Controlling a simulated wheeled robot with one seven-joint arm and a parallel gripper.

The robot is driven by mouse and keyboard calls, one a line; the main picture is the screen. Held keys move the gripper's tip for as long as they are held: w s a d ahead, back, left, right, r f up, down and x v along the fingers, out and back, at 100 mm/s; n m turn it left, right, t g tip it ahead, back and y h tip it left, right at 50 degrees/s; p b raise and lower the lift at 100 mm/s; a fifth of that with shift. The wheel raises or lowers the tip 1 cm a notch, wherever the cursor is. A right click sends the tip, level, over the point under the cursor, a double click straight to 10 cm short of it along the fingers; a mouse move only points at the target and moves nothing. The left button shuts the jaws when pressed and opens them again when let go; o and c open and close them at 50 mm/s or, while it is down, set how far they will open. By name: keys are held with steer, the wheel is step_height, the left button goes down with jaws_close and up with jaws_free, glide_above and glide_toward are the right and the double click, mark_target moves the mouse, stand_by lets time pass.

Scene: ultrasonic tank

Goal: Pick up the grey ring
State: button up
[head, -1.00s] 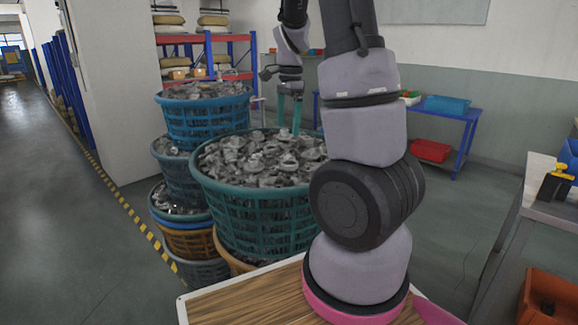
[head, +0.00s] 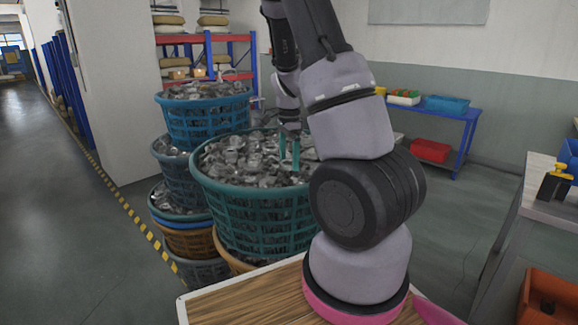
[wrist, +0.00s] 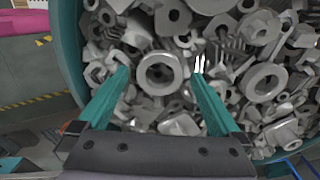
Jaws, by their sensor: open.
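A grey ring (wrist: 176,73) lies among many grey metal parts in the wrist view, face up, near the middle of the picture. Its round hole shows between my two teal fingers. My gripper (wrist: 161,76) is open and empty, with one finger to each side of the ring in the picture. In the head view, my gripper (head: 289,157) points down over the parts in the large teal basket (head: 250,226). The gap between fingertips and parts is hard to judge. The ring cannot be told apart in the head view.
A second, larger grey ring (wrist: 283,80) lies to the right in the wrist view. A stacked blue basket (head: 205,122) of parts stands behind and left. A wooden tabletop (head: 250,300) is in front. A blue table (head: 450,113) with a red bin (head: 431,151) stands at right.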

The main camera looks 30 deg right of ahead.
steer(key=shift+f, duration=0.1)
steer(key=shift+c, duration=0.3)
steer(key=c, duration=1.3)
